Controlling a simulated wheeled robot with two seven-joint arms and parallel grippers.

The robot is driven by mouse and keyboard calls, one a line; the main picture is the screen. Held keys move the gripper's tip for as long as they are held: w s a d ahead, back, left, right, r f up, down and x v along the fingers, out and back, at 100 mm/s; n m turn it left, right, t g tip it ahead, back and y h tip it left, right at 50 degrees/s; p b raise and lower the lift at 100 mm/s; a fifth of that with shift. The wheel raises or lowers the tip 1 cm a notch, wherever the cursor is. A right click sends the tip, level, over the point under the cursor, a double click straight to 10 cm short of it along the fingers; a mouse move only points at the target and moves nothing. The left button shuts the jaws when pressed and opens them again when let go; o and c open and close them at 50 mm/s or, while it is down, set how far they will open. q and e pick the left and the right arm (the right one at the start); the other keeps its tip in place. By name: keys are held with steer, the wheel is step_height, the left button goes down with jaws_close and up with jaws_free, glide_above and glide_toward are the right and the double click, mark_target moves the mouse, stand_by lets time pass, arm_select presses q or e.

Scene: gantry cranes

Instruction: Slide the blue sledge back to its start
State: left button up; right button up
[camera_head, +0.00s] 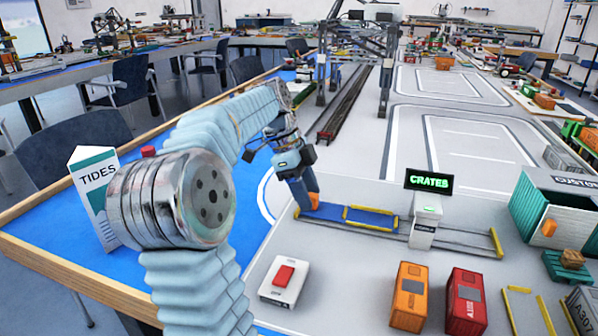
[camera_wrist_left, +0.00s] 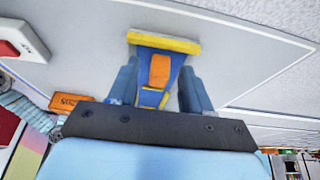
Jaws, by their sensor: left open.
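The blue sledge (camera_head: 328,212) with yellow edging sits on a low rail track (camera_head: 460,243), at the track's left end in the head view. An orange tab (camera_head: 314,201) stands at its left end. In the left wrist view the orange tab (camera_wrist_left: 159,71) shows between my fingers, with the blue sledge (camera_wrist_left: 150,98) around it and a yellow bar (camera_wrist_left: 164,43) beyond. My left gripper (camera_head: 306,198) is open, its fingers on either side of the tab with gaps showing. It also shows in the left wrist view (camera_wrist_left: 160,84). My right gripper is not in view.
A white post with a CRATES sign (camera_head: 429,181) stands beside the track. A red-button box (camera_head: 284,281), an orange container (camera_head: 409,296) and a red container (camera_head: 465,301) stand in front. A teal container (camera_head: 560,207) is at right. A gantry crane (camera_head: 385,62) stands behind.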

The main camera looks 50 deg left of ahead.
arm_select(q)
steer(key=p+v, duration=0.2)
steer(key=v, duration=1.1)
steer(key=shift+s, duration=0.1)
